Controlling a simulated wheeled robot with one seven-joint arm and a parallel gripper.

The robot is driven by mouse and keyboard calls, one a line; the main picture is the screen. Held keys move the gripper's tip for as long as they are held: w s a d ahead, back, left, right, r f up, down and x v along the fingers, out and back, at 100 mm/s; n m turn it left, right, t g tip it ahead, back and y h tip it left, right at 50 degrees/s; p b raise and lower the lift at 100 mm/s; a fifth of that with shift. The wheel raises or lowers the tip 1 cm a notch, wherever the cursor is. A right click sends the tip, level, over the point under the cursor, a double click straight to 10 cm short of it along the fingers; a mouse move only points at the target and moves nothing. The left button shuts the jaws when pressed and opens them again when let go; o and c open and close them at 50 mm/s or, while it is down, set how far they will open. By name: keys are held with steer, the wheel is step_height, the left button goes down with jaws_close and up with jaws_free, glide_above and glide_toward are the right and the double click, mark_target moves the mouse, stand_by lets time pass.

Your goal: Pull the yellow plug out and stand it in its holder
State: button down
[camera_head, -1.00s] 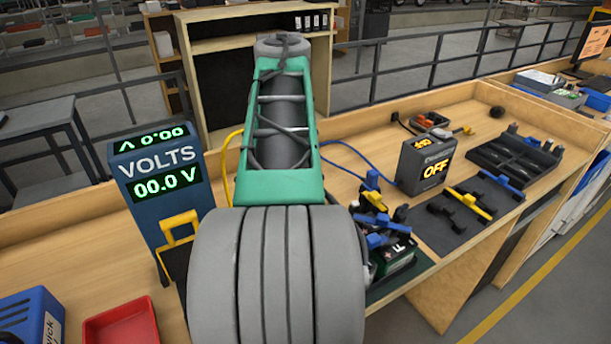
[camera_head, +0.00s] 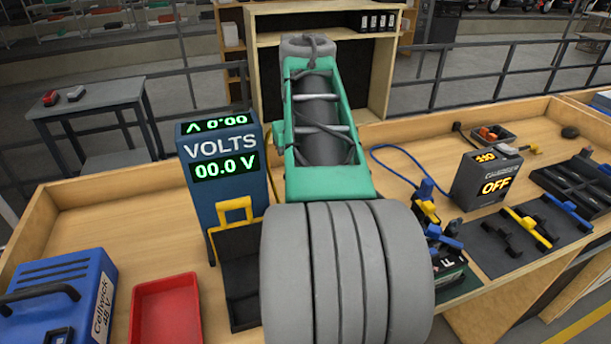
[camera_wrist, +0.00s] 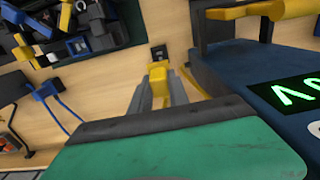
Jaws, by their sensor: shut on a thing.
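My gripper (camera_wrist: 161,86) is shut on the yellow plug (camera_wrist: 158,74) in the wrist view, one grey finger on each side of it. A small dark block (camera_wrist: 158,52) shows just beyond the plug's tip; I cannot tell if it is part of the plug, a socket or a holder, or whether they touch. In the head view my own arm hides the gripper and plug. A black stand with a yellow bracket (camera_head: 235,212) is left of my arm, against the blue volts meter (camera_head: 217,175), which reads 00.0 V. I cannot tell whether this is the plug's holder.
A battery with blue and yellow clamps (camera_head: 448,262) lies right of my arm. Behind it is a box reading OFF (camera_head: 486,180). A blue 48 V case (camera_head: 62,290) and red tray (camera_head: 166,312) stand at left.

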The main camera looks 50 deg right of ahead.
step_height(320, 180, down, 10)
steer(key=b, duration=0.6)
steer(key=shift+r+b, duration=0.15)
steer(key=shift+b, duration=0.15)
steer(key=shift+f+b, duration=0.75)
steer(key=shift+f, duration=0.4)
steer(key=c, duration=1.2)
jaws_free()
steer(key=shift+o, duration=0.2)
steer(key=shift+r, duration=0.15)
step_height(320, 180, up, 8)
steer(key=shift+f+p, duration=0.15)
steer(key=shift+p, duration=0.3)
